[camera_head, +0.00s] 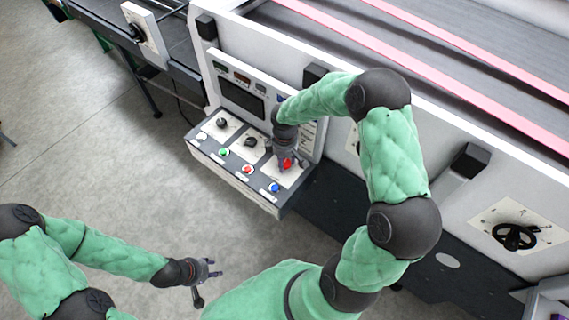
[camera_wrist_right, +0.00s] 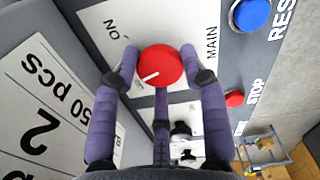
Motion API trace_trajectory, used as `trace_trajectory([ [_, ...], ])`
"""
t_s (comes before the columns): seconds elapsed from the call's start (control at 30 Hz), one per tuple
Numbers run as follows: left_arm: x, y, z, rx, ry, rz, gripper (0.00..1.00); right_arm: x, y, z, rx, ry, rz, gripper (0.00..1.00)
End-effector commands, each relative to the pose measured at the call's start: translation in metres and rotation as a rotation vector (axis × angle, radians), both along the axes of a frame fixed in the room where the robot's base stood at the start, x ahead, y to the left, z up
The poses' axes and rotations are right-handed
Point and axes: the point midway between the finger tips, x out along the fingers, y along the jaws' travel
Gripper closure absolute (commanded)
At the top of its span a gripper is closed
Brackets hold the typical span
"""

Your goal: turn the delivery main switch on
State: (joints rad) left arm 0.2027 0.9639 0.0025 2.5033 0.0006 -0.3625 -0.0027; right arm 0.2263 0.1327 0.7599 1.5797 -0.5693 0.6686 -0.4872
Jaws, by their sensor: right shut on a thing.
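The delivery main switch is a red round knob (camera_wrist_right: 160,66) on a white plate lettered MAIN, with ON at its upper left in the right wrist view. Its white pointer line slants toward the lower left, not at the ON lettering. In the head view the red knob (camera_head: 287,162) shows at the right end of the control panel (camera_head: 236,178). My right gripper (camera_wrist_right: 160,70) is shut on the knob, with purple fingers at its left and right sides and one below. My left gripper (camera_head: 208,278) is empty, its fingers spread, over the floor left of the panel.
Blue (camera_head: 274,187), red (camera_head: 247,169) and green (camera_head: 224,152) push buttons line the panel's front edge. Two black knobs (camera_head: 222,122) (camera_head: 250,142) sit left of the switch. A display (camera_head: 240,97) stands behind. The floor (camera_head: 120,170) at left is clear.

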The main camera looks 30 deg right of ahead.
Motion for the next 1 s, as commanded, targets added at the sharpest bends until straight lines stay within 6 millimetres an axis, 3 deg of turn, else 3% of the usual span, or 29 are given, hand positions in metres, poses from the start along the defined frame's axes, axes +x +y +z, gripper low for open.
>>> trace_trajectory([
  [0.4,0.000,0.000,-0.038,0.000,0.000,0.000,0.60,0.000,0.000,-0.004,0.001,-0.001,-0.393,0.89],
  [1.0,0.000,0.000,-0.073,0.000,0.000,0.000,0.60,0.000,0.001,-0.002,0.001,0.000,-0.921,0.89],
])
